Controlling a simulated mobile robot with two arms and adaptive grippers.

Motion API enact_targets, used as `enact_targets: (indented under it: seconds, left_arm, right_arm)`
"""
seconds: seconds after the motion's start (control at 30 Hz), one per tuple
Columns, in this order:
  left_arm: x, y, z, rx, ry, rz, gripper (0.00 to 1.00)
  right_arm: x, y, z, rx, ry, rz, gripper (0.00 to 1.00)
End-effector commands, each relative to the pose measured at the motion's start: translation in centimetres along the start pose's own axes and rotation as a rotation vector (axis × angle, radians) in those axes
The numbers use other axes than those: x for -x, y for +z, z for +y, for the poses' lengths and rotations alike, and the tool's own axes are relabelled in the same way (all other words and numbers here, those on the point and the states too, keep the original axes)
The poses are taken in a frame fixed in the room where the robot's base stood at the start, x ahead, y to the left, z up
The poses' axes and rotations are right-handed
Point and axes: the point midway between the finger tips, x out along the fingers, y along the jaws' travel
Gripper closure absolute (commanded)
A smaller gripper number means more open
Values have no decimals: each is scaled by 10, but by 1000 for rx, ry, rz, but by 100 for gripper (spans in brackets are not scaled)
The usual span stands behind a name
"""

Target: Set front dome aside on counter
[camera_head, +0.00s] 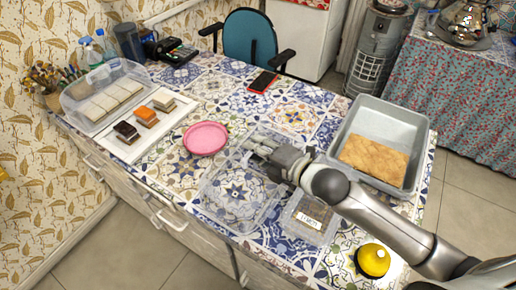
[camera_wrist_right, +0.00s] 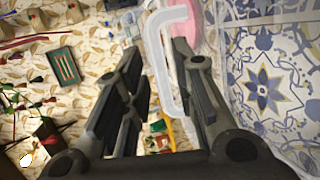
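The front dome (camera_head: 222,211) is a clear, box-like cover on the patterned counter (camera_head: 185,180), right of the pink plate. It is so transparent that I cannot tell whether its whole rim rests on the counter. My right gripper (camera_head: 258,146) is at its far right side. In the right wrist view, the two fingers (camera_wrist_right: 158,52) are apart, with a pale translucent bar (camera_wrist_right: 164,75) of the dome between them, nearer the right-hand finger. I see no firm squeeze on it. The white front tray (camera_head: 112,150) holds three small cakes, uncovered. My left gripper is out of view.
Another clear dome (camera_head: 80,98) covers pale cakes behind the tray. Near the front dome are a pink plate (camera_head: 205,138), a labelled clear box (camera_head: 309,218), a grey pan (camera_head: 405,120) and a yellow round object (camera_head: 373,260). A phone (camera_head: 263,82) lies farther back.

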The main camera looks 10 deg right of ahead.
Motion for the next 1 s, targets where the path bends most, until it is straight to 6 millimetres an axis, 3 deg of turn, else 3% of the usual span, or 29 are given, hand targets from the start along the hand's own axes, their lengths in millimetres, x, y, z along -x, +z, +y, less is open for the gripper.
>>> enact_targets:
  seconds: [0.47,0.8,1.0]
  left_arm:
    - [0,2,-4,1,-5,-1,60]
    - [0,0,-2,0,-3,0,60]
    - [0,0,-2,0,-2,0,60]
  right_arm:
    - [8,0,-3,0,-7,0,64]
    - [74,-1,-2,3,-6,2,64]
    - [102,0,-2,0,-3,0,64]
